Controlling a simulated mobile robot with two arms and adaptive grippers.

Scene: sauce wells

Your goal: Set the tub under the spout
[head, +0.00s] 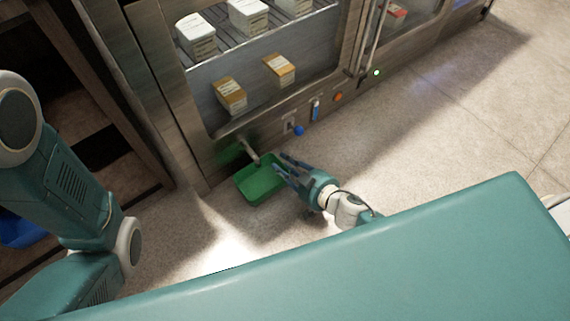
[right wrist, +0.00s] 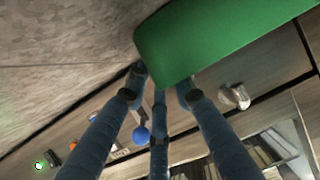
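The green tub (head: 262,187) is an open rectangular tray, low at the foot of the steel cabinet, by the metal spout (head: 249,151). The spout is at the tub's back edge; I cannot tell whether its mouth is over the tub. My right gripper (head: 283,166) is at the tub's right side, its blue-grey fingers at the rim. In the right wrist view the tub (right wrist: 225,40) hides part of the fingertips (right wrist: 160,85), so their grip on it is unclear. The spout (right wrist: 235,96) also shows there, beside the tub. My left gripper is out of view.
The cabinet front has a blue knob (head: 299,131), an orange button (head: 338,97) and a green light (head: 376,72). Cartons (head: 230,95) stand behind its glass. Open floor (head: 440,130) lies to the right. A dark shelf stands at the left.

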